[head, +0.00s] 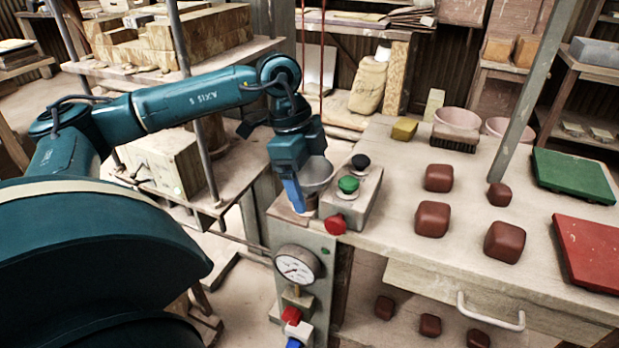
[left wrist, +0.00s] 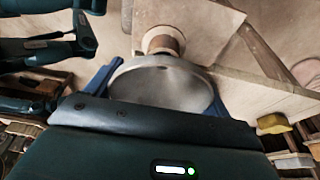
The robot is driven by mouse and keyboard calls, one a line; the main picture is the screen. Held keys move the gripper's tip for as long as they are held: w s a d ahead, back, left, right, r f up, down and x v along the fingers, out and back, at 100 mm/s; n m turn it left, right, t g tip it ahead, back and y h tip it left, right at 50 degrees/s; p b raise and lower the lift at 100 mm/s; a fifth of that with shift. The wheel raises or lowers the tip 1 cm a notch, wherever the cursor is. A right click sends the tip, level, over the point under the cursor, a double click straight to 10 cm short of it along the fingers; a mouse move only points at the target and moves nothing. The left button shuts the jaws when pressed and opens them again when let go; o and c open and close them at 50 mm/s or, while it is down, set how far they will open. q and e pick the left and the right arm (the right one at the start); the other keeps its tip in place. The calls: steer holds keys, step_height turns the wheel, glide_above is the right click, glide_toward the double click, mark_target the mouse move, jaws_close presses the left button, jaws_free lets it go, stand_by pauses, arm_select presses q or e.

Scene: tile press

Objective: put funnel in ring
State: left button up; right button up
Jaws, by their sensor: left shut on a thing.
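The funnel (head: 317,175) is a grey metal cone with a wide mouth facing up. It is at the front left corner of the bench, beside the control box. My left gripper (head: 296,190) is shut on it, with blue fingers on either side of the bowl. The left wrist view shows the funnel's round mouth (left wrist: 160,86) between the fingers. A small brown round piece, seemingly the ring (left wrist: 178,44), shows just beyond the funnel's rim in that view. The funnel's spout is hidden, so I cannot tell whether it is inside the ring. My right gripper is not in view.
Close right of the funnel is a control box (head: 362,203) with black, green and red knobs. A pressure gauge (head: 297,265) is on the bench's front. Several brown blocks, a green tile (head: 572,175) and a red tile (head: 590,250) lie to the right. A grey post (head: 527,92) stands among them.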

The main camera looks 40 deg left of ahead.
arm_select(q)
steer(key=o, duration=1)
steer(key=p+v, duration=0.2)
steer(key=v, duration=1.1)
steer(key=shift+s+a+r, duration=0.1)
